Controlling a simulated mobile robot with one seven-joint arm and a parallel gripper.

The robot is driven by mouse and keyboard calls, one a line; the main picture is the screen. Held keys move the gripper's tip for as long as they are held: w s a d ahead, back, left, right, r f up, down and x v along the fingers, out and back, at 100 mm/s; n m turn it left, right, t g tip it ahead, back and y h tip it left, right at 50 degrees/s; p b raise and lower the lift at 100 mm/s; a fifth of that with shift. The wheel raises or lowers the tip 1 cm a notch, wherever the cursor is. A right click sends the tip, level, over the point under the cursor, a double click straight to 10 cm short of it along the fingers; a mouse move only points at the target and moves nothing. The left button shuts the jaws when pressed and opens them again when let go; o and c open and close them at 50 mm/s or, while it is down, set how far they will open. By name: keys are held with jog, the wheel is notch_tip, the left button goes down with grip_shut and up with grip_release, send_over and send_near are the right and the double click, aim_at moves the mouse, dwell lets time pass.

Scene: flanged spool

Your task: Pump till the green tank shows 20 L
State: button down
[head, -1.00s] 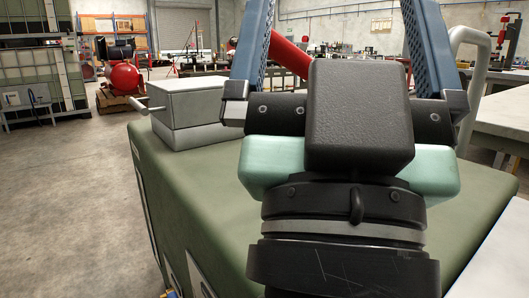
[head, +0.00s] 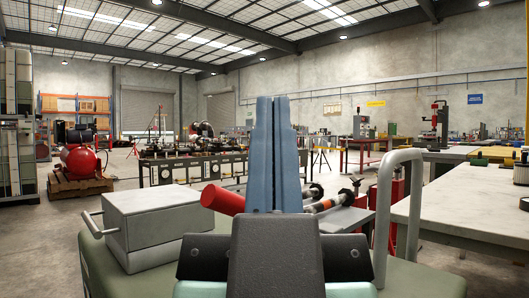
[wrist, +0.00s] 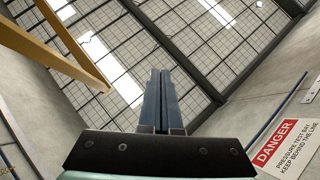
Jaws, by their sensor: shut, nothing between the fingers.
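My gripper (head: 274,100) stands upright in the middle of the head view, its two blue fingers pressed together with nothing between them. In the wrist view the shut fingers (wrist: 160,75) point up at the roof. A red cylindrical bar (head: 222,198) shows behind the fingers on their left, and its far end is hidden by them. I cannot make out a green tank with a litre reading, nor tell which part is a pump handle. No level mark can be read in either view.
A red compressor (head: 80,160) sits on a pallet at the left, beside large caged containers (head: 12,180). A long low bench (head: 190,168) with machinery lies ahead. A pale worktable (head: 450,205) is at the right. A danger sign (wrist: 285,150) shows in the wrist view. Open floor lies at the left.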

notch_tip(320, 180, up, 7)
jog(key=w+p, duration=0.1)
jog(key=p, duration=0.5)
jog(key=w+d+n+g+y+p, duration=0.1)
jog(key=w+d+g+y+p, duration=0.1)
jog(key=w+g+p, duration=0.55)
jog(key=w+d+f+n+g+y+p, duration=0.2)
jog(key=w+d+f+g+y+p, duration=0.15)
jog(key=w+f+p, duration=0.7)
jog(key=s+d+g+y+p, duration=0.2)
jog(key=s+g+y+p, duration=0.2)
jog(key=s+y+p, duration=0.3)
jog(key=s+p, duration=0.5)
jog(key=p, duration=0.4)
jog(key=shift+s+r+n, duration=0.35)
jog(key=shift+s+n, duration=0.05)
